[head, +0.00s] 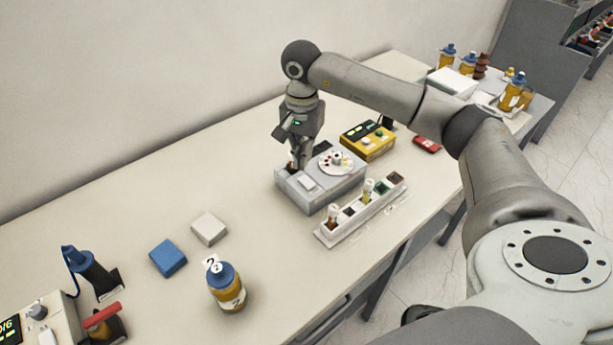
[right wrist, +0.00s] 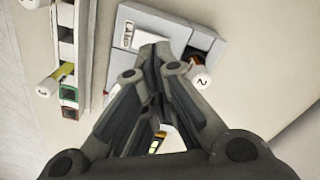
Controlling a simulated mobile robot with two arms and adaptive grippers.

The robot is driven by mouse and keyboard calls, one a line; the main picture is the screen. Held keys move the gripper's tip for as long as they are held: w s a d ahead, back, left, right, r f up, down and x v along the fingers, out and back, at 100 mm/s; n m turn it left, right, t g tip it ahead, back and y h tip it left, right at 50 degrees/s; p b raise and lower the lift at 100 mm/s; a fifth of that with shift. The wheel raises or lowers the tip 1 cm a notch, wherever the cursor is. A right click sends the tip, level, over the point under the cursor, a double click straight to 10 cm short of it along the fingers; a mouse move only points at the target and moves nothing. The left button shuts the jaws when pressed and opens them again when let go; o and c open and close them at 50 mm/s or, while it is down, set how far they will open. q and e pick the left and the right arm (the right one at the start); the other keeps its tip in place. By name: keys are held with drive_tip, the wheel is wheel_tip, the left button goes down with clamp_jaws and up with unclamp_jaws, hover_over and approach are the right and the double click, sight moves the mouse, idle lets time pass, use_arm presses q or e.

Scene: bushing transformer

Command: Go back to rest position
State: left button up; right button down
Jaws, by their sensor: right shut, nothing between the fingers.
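My right gripper (head: 297,163) is shut and empty, pointing down over the left part of a grey box-shaped device (head: 308,192) with a round white dial plate on top. In the right wrist view its closed fingertips (right wrist: 158,52) are over the same device (right wrist: 150,18). A white-capped vial marked 2 (right wrist: 199,78) stands in a dark opening of the device beside the fingers; it looks apart from them, though contact is hard to judge. My left gripper is not in view.
A white rack (head: 352,216) with vials stands in front of the device. A yellow instrument (head: 368,141) is behind it and a red item (head: 427,144) to the right. A blue-capped bottle (head: 227,290), blue block (head: 168,258) and white block (head: 209,229) stand left. The table's left back is clear.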

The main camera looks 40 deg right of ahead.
drive_tip(key=shift+r, duration=0.75)
